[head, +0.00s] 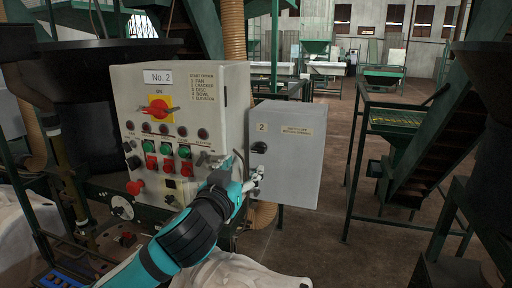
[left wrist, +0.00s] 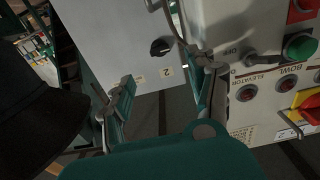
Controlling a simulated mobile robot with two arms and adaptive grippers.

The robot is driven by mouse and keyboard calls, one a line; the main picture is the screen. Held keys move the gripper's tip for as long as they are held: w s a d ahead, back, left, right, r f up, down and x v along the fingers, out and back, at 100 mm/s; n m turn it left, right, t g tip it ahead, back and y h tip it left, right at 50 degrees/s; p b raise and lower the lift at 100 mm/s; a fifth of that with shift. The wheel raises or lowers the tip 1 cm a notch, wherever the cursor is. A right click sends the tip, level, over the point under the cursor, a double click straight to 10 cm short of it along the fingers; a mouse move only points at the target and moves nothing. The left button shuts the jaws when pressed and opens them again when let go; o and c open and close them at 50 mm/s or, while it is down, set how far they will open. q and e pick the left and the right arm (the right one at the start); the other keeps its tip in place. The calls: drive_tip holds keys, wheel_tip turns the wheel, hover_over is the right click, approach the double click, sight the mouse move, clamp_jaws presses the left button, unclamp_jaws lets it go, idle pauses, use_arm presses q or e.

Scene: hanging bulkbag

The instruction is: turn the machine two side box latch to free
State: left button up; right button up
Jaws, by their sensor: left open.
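The side box (head: 289,155) is a grey cabinet marked "2", right of the No. 2 control panel. Its latch (head: 259,147) is a small black knob near the box's left edge. My left gripper (head: 248,170) is open just below and left of the latch, in front of the gap between panel and box. In the left wrist view the box (left wrist: 115,35) and black latch (left wrist: 160,47) show beyond the two spread fingers (left wrist: 165,75). Nothing is between the fingers, and they look apart from the latch. My right gripper is not in view.
The control panel (head: 190,85) carries a red-and-yellow rotary switch (head: 158,109), several green and red buttons and a red knob, close to my left gripper. White bulk bags (head: 240,272) lie below. Green stairs (head: 430,150) stand at right. Open floor (head: 315,235) lies right of the box.

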sight(257, 152)
use_arm(q)
drive_tip(key=p+x, duration=0.3)
drive_tip(key=x, duration=0.7)
drive_tip(key=shift+f, duration=0.1)
drive_tip(key=c, duration=1.1)
